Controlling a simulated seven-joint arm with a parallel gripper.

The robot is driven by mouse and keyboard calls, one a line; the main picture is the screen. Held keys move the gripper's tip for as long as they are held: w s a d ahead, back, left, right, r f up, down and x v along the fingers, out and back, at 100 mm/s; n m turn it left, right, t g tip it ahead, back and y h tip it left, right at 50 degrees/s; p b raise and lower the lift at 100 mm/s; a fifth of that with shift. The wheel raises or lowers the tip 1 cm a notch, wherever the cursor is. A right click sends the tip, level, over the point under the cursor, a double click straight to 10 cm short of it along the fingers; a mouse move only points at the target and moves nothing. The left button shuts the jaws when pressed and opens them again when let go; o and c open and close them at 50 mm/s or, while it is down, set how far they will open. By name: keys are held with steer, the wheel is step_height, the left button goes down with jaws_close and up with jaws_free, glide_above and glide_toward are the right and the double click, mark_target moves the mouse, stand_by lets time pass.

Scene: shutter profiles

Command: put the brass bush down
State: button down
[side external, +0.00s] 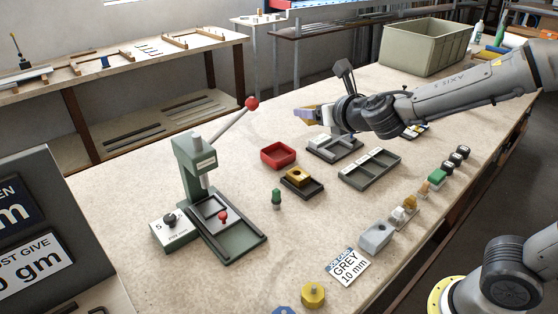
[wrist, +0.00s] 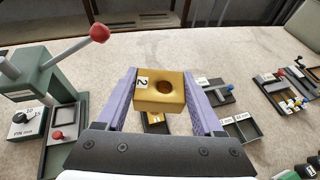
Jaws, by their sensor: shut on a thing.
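My gripper (wrist: 161,78) is shut on a brass bush (wrist: 160,98), a block with a round hole in its top and a "2" label on its left. The purple fingers lie along its two sides. In the side view my gripper (side external: 305,114) is above the bench, towards the back, with the bush mostly hidden by the fingers. A second brass block (side external: 298,175) sits in a small dark tray (side external: 302,189) on the bench. In the wrist view this second block (wrist: 155,118) shows partly, below the held bush.
A green press (side external: 195,170) with a red-balled lever stands at left. A red tray (side external: 279,156) and a green peg (side external: 276,197) are near the dark tray. Grey compartment trays (side external: 369,168) lie to the right. Bare bench shows between the press and the grey block (side external: 375,236).

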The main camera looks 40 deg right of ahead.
step_height(320, 180, up, 4)
steer(key=shift+r, duration=0.1)
steer(key=shift+w+d+f, duration=0.1)
steer(key=shift+w+f, duration=0.05)
steer(key=shift+f, duration=0.2)
steer(key=shift+w+d+f+n+t+y, duration=0.2)
steer(key=shift+w+f+n+t+y, duration=0.1)
steer(key=shift+w+f+n+y, duration=0.45)
steer(key=shift+w+d+r+n+y, duration=0.8)
steer(key=shift+w+d+n+y, duration=0.65)
steer(key=shift+n+y, duration=1.95)
step_height(320, 180, down, 11)
steer(key=y, duration=0.1)
steer(key=shift+g, duration=0.4)
steer(key=w+f, duration=0.3)
steer(key=w, duration=0.1)
steer(key=w+d+f, duration=0.1)
steer(key=w+f, duration=0.2)
steer(key=w, duration=0.1)
steer(key=w+f, duration=0.3)
steer(key=w, duration=0.2)
steer(key=shift+w+d+f, duration=0.1)
steer(key=shift+d+f, duration=0.15)
step_height(320, 180, down, 3)
steer(key=shift+w+f, duration=0.1)
steer(key=shift+f, duration=0.1)
